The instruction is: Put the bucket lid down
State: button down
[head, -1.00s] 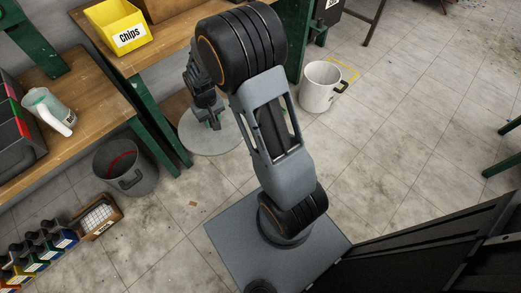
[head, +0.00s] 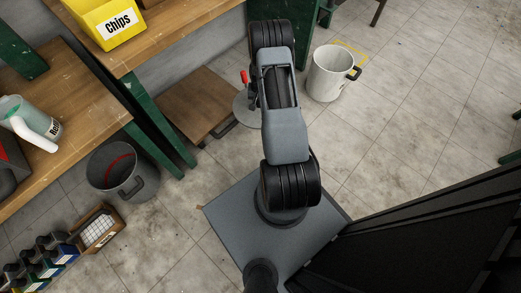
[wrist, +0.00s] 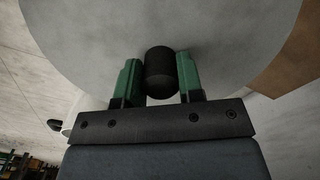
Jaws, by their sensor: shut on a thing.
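The bucket lid is a round grey disc (wrist: 100,45) with a black knob (wrist: 159,72), filling much of the wrist view. My gripper (wrist: 160,80) has its green fingers on either side of the knob, shut on it. In the head view a part of the lid (head: 241,112) shows left of my arm, which hides the rest and most of the gripper. A white bucket (head: 331,78) with a dark handle stands open on the floor, just right of my arm. The lid's height above the floor is hard to tell.
A dark grey bucket (head: 115,172) with a red ring inside stands at left. A low wooden board (head: 195,95) with a dark handle lies by the bench's green leg (head: 160,140). A yellow floor outline (head: 358,58) shows behind the white bucket.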

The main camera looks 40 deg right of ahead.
jog(key=s+d+f+m+b, duration=0.1)
jog(key=s+d+f+m, duration=0.1)
jog(key=s+d+f, duration=0.4)
jog(key=s+d+f+m+b, duration=0.15)
jog(key=d+f, duration=0.25)
jog(key=f, duration=0.5)
jog(key=shift+m, duration=0.55)
jog(key=a+f+b, duration=0.1)
jog(key=a+f, duration=0.2)
jog(key=a, duration=0.1)
jog(key=w+a+f+b, duration=0.1)
jog(key=a+f+b, duration=0.1)
jog(key=a+f, duration=0.1)
jog(key=a+f+b, duration=0.1)
jog(key=a+f, duration=0.2)
jog(key=a, duration=0.2)
jog(key=shift+w+a+f, duration=0.2)
jog(key=shift+w+a, duration=0.15)
jog(key=shift+a, duration=0.05)
jog(key=shift+a+f+b, duration=0.15)
jog(key=shift+f+b, duration=0.1)
jog(key=shift+b, duration=0.05)
jog(key=shift+w+a+f+b, duration=0.15)
jog(key=shift+f+b, duration=0.65)
jog(key=shift+f, duration=0.85)
jog(key=shift+f, duration=0.2)
jog(key=c, duration=0.8)
grip_release()
jog(key=shift+o, duration=0.2)
